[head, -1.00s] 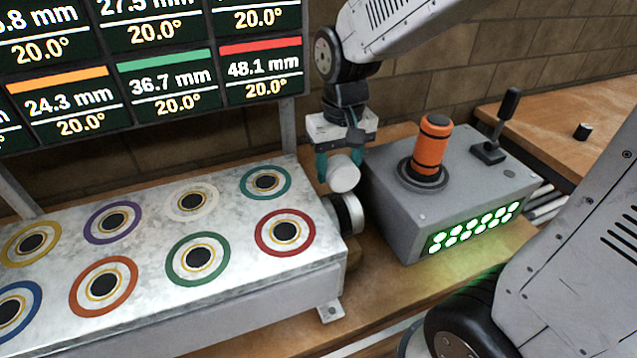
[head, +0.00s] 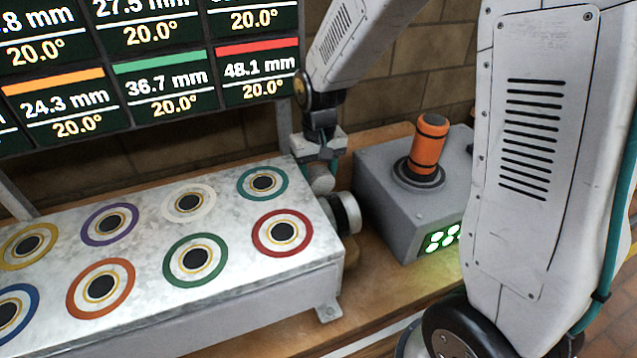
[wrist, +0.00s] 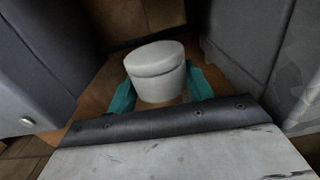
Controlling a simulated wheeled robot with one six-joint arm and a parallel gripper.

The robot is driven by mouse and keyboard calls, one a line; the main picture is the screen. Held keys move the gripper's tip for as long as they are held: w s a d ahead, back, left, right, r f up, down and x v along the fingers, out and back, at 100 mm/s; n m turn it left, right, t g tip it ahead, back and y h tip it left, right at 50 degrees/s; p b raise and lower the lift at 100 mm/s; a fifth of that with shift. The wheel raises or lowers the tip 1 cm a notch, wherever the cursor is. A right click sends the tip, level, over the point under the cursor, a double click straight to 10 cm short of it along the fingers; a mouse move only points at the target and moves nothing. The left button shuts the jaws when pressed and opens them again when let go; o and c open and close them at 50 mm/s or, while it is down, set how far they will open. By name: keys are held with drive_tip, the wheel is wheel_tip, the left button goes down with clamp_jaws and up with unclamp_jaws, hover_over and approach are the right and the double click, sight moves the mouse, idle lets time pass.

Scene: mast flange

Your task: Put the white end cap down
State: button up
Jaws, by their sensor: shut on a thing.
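The white end cap (head: 321,182) is held between the teal fingers of my gripper (head: 321,170), beyond the right end of the metal box. In the wrist view the cap (wrist: 157,72) is a short white cylinder with a seam below its top. The teal fingers (wrist: 160,92) are shut on its two sides. The wooden bench top (head: 385,245) shows below and around the cap in the wrist view. I cannot tell how high the cap is above it. The cap's underside is hidden.
The metal box (head: 225,240) with several coloured rings is left of my gripper, with a silver-and-black round fitting (head: 347,212) on its right end. A grey control box (head: 385,190) with an orange cylinder (head: 428,145) stands at right. Grey walls flank the cap closely in the wrist view.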

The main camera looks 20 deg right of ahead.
sight(318, 184)
drive_tip(key=shift+f, duration=1.5)
drive_tip(key=shift+f, duration=0.1)
drive_tip(key=shift+f, duration=0.1)
drive_tip(key=o, duration=0.9)
drive_tip(key=shift+o, duration=0.2)
wheel_tip(318, 184, up, 13)
drive_tip(key=shift+d+f, duration=0.15)
drive_tip(key=shift+f, duration=0.05)
